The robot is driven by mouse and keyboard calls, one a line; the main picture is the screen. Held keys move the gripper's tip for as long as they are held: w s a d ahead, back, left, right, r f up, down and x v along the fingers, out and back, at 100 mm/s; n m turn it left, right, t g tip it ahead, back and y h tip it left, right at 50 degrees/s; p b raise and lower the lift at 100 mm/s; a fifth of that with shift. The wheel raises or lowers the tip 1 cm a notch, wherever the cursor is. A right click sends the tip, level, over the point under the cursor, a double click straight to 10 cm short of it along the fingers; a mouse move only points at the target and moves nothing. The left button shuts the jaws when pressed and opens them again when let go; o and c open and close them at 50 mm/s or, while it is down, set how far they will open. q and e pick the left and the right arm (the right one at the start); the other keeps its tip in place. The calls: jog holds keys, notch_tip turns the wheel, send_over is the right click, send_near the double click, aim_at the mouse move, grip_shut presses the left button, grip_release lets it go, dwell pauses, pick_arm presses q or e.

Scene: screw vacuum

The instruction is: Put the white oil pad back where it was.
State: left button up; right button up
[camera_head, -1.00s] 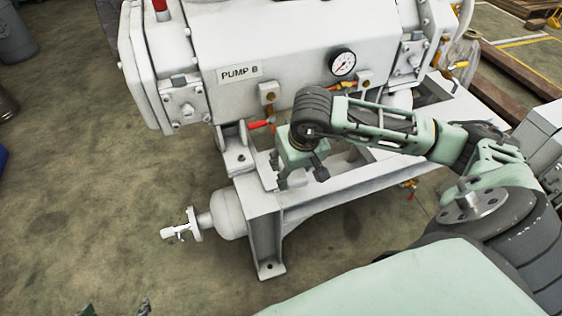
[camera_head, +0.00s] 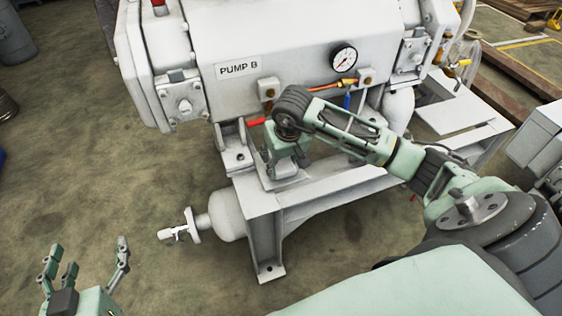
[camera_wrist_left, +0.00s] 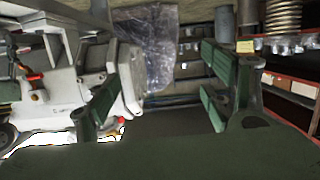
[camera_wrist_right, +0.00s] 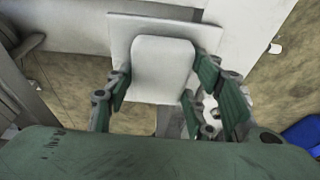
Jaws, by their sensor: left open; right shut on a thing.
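The white oil pad (camera_wrist_right: 162,62) is a rounded white block between the fingers of my right gripper (camera_wrist_right: 160,88). My right gripper is shut on it, over a flat square white plate (camera_wrist_right: 120,36). I cannot tell whether the pad touches the plate. In the head view my right gripper (camera_head: 287,160) is low at the front of the pump frame and hides the pad. My left gripper (camera_head: 88,257) is open and empty at the lower left, away from the pump. Its spread fingers also show in the left wrist view (camera_wrist_left: 160,85).
The white pump (camera_head: 290,40), marked PUMP B, has a gauge (camera_head: 343,59) and a red handle (camera_head: 256,121) close to my right gripper. The white frame (camera_head: 320,190) and a cylinder with a valve (camera_head: 200,222) stand in front.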

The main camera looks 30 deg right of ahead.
pick_arm(q)
jog(key=shift+w+d+r+t, duration=0.15)
jog(key=shift+r+t, duration=0.1)
jog(key=shift+r, duration=0.2)
jog(key=shift+w+d+r+t, duration=0.15)
jog(key=shift+r+t, duration=0.1)
jog(key=shift+r, duration=0.15)
pick_arm(e)
jog(key=shift+w+f, duration=0.2)
jog(key=shift+f, duration=0.05)
pick_arm(q)
jog(key=shift+a+r, duration=0.1)
jog(key=shift+r+h, duration=0.3)
pick_arm(e)
jog(key=shift+f, duration=0.1)
jog(key=o, duration=1.1)
pick_arm(q)
jog(key=shift+r, duration=0.1)
